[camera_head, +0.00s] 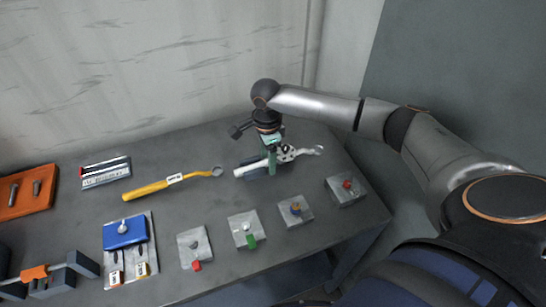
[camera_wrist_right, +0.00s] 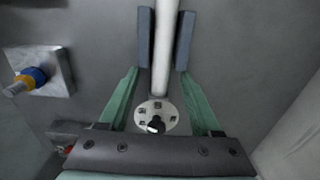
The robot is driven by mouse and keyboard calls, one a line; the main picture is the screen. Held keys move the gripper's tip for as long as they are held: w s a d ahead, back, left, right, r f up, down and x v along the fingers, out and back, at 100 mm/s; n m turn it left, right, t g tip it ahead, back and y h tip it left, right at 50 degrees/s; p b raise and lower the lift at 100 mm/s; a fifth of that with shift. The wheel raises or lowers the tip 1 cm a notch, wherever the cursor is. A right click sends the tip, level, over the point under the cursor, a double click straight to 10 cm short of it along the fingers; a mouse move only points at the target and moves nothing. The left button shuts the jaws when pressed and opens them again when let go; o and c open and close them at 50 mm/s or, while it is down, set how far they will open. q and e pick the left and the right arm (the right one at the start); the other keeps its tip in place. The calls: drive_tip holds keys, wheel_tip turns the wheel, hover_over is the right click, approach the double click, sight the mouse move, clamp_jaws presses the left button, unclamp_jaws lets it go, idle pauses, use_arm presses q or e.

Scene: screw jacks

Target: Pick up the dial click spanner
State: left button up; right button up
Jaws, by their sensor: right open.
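The dial click spanner (camera_head: 250,168) is silver-white, with a round dial (camera_head: 287,153) and a ring head at its right end. My left gripper is out of view.
A yellow spanner (camera_head: 155,187) lies to the left. Several grey plates with coloured fittings (camera_head: 245,230) stand along the front. A blue block (camera_head: 125,232), an orange tray (camera_head: 20,195) and a labelled box (camera_head: 106,172) are further left. A wall is behind the table.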

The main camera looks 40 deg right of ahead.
drive_tip(key=shift+c, duration=0.2)
clamp_jaws()
drive_tip(key=shift+r, duration=0.1)
idle(1.0)
